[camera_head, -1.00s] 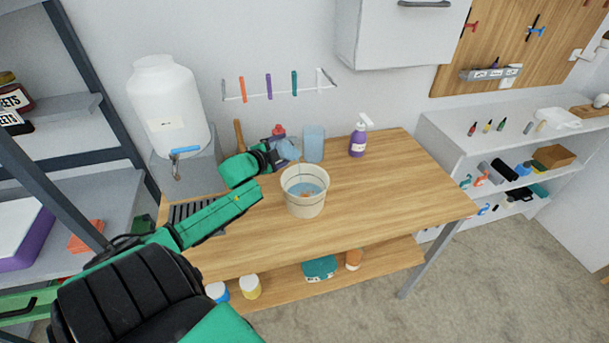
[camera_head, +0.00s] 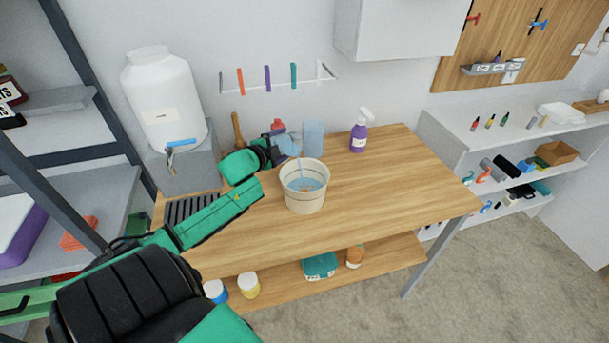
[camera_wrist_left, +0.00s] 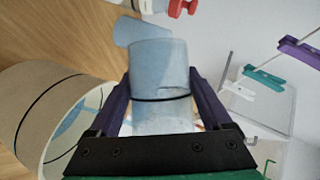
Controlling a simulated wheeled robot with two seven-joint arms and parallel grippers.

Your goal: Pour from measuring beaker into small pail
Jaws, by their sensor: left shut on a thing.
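The measuring beaker (camera_head: 288,145) is pale blue and translucent. My left gripper (camera_head: 275,152) is shut on it and holds it tilted above the back left rim of the small pail. In the left wrist view the beaker (camera_wrist_left: 160,68) sits between the purple fingers (camera_wrist_left: 163,98). The small pail (camera_head: 304,199) is cream with dark bands and stands upright on the bench. Bluish liquid shows inside it, and a thin pale streak runs down into it from the beaker side. The pail also shows in the left wrist view (camera_wrist_left: 28,108). My right gripper is out of view.
The wooden bench (camera_head: 385,190) is clear to the right of the pail. A purple spray bottle (camera_head: 359,137) and a translucent blue container (camera_head: 313,138) stand at the back. A white tank with a tap (camera_head: 165,95) stands at the left, beside a drain grate (camera_head: 190,208).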

